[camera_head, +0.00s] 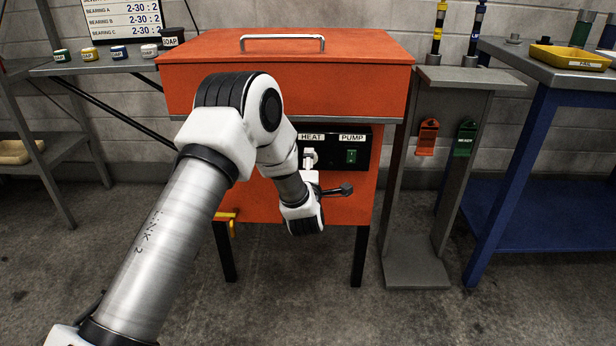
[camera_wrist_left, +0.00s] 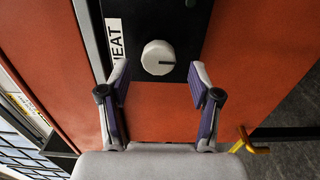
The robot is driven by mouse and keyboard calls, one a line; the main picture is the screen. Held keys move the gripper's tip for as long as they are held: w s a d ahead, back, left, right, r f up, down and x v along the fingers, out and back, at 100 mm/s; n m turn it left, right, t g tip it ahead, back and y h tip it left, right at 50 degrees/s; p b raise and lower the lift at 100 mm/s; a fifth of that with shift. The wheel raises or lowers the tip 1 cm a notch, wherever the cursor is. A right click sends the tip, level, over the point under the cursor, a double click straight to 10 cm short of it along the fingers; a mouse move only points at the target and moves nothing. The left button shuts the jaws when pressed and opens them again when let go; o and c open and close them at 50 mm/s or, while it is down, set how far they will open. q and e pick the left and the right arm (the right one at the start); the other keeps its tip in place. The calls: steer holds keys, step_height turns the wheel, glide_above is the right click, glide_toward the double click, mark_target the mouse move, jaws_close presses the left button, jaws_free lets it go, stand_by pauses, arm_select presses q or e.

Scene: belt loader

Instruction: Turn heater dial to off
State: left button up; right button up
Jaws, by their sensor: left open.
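The heater dial (camera_wrist_left: 158,57) is a round white knob on a black panel, beside a white HEAT label (camera_wrist_left: 115,40). A dark line on its face points right in the left wrist view. My left gripper (camera_wrist_left: 158,72) is open. Its two fingertips stand apart on either side of the dial's near edge, with gaps on both sides, and I see no contact. In the head view the HEAT label (camera_head: 312,137) shows on the orange machine's panel, with my left arm reaching in front. The arm hides much of the area around the dial there. My right gripper is out of view.
A green PUMP switch (camera_head: 351,156) sits right of the HEAT label. The orange machine (camera_head: 300,80) has a lid with a metal handle. A yellow handle (camera_wrist_left: 250,143) is at its lower left. A grey stand (camera_head: 415,270) is close on the right.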

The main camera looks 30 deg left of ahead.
arm_select(q)
steer(key=v, duration=0.9)
steer(key=shift+s, duration=0.3)
steer(key=shift+d, duration=0.1)
steer(key=s+d+f+m+g+h, duration=0.35)
steer(key=s+f, duration=0.35)
steer(key=f, duration=0.5)
steer(key=s+d+f+m+g+h, duration=0.2)
steer(key=s+d+f+m, duration=0.15)
steer(key=s+f, duration=0.6)
steer(key=s+d+f+m+g+h, duration=0.1)
steer(key=s+d+f+m+g, duration=0.15)
steer(key=s+m, duration=0.35)
steer(key=s+d+f+m+g+h, duration=0.2)
steer(key=s+f+m+g, duration=0.25)
steer(key=s, duration=0.25)
steer(key=s+d+f+m+g+h, duration=0.1)
steer(key=s+d+f+m+g, duration=0.15)
steer(key=s+m, duration=0.4)
step_height(320, 180, up, 31)
steer(key=p, duration=3.1)
steer(key=shift+a+r+p, duration=0.2)
steer(key=shift+a+p, duration=0.05)
steer(key=shift+p, duration=0.05)
steer(key=shift+w+f, duration=0.2)
steer(key=shift+f, duration=0.1)
steer(key=shift+c, duration=0.3)
